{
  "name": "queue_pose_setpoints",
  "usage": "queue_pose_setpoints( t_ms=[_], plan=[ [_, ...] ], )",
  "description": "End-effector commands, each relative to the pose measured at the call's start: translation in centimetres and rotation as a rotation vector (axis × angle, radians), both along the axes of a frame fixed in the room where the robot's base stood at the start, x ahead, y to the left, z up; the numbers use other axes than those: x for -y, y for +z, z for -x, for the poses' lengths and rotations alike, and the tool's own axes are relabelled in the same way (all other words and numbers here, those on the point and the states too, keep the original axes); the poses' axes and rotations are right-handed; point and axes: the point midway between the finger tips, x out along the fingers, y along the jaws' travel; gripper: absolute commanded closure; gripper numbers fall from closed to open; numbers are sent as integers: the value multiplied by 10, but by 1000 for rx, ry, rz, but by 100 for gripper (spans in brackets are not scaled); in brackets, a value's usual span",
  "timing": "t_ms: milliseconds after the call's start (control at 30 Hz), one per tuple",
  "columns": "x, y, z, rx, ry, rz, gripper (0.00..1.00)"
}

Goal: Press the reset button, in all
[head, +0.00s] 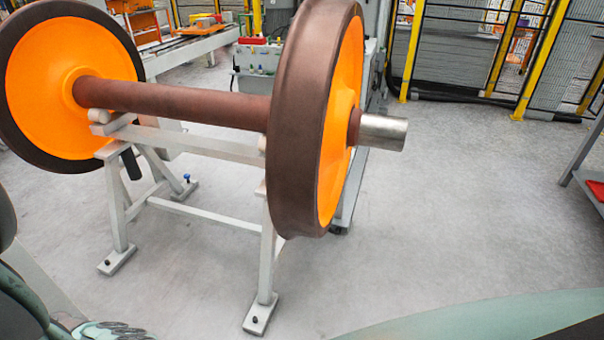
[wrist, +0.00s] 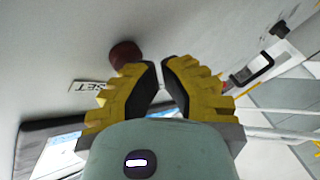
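In the wrist view a dark red round button (wrist: 125,53) stands out from a pale grey panel. A white label (wrist: 88,86) beside it shows upside-down letters that read "SET"; the rest is hard to make out. My gripper (wrist: 160,64) has yellow fingers with black pads. Its tips are almost together, with a thin gap and nothing between them. The tips lie just right of the button and slightly below it in the picture. I cannot tell whether the left finger touches the button. The head view does not clearly show the button or my gripper.
A wheelset with orange-faced wheels (head: 338,110) rests on a grey stand (head: 196,212) in the head view. A grey cabinet (head: 255,65) stands behind it. Yellow-posted fencing (head: 490,55) lines the back. Grey floor (head: 450,220) is free at right. A dark-framed screen (wrist: 45,150) shows lower left in the wrist view.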

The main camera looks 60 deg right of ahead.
Motion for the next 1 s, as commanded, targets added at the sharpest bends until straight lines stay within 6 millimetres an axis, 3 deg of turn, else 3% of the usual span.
queue_pose_setpoints(
  t_ms=[600, 1000],
  plan=[
    [6, 1, 12, 1, -5, -1, 100],
    [16, 0, 46, -1, -5, 2, 100]
  ],
)
